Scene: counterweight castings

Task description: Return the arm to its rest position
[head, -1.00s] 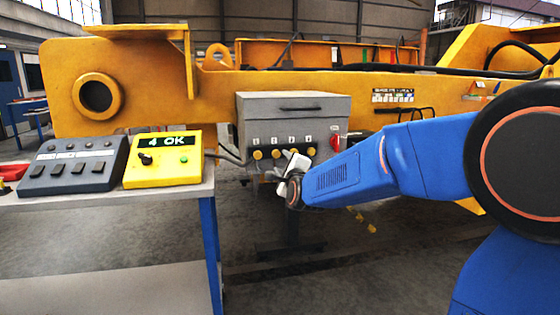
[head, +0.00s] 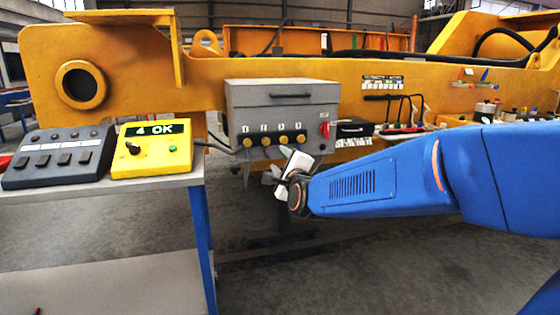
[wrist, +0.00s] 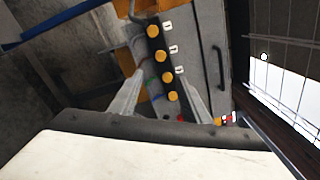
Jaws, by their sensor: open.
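My blue arm (head: 365,187) reaches in from the right in the head view and ends in my gripper (head: 272,178). The gripper is in front of and a little below the grey control box (head: 285,95), apart from it as far as I can tell. In the wrist view my gripper (wrist: 160,102) shows two pale fingers spread apart with nothing between them. Beyond them is the grey box front (wrist: 203,55) with its row of yellow knobs (wrist: 161,56).
A yellow tester (head: 152,150) reading "4 OK" and a dark button panel (head: 58,158) stand on the bench (head: 100,194) at left. A large yellow beam (head: 205,80) spans behind. Small items (head: 490,108) sit at right. The floor below the box is open.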

